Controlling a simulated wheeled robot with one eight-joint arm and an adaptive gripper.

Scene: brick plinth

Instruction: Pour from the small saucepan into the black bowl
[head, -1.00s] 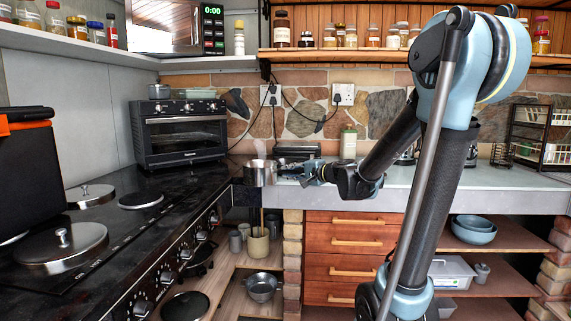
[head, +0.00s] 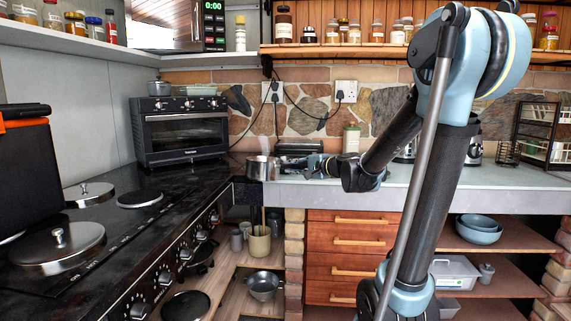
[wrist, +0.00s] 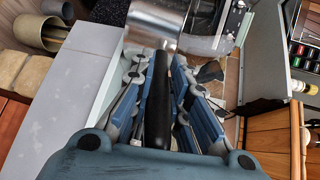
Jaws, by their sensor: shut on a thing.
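The small saucepan (head: 262,169) is shiny metal and looks roughly upright at the left end of the pale counter, with faint steam above it. My gripper (head: 312,166) is to its right and shut on its handle. In the wrist view, the dark handle (wrist: 157,100) runs between the fingers, and the pan's metal side (wrist: 157,17) shows at the top edge. The pan's inside is hidden. I cannot make out a black bowl in either view.
The black stove (head: 110,215) with lidded pans fills the left, and a toaster oven (head: 182,130) stands behind it. A metal bowl (head: 262,286) sits on the low shelf.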

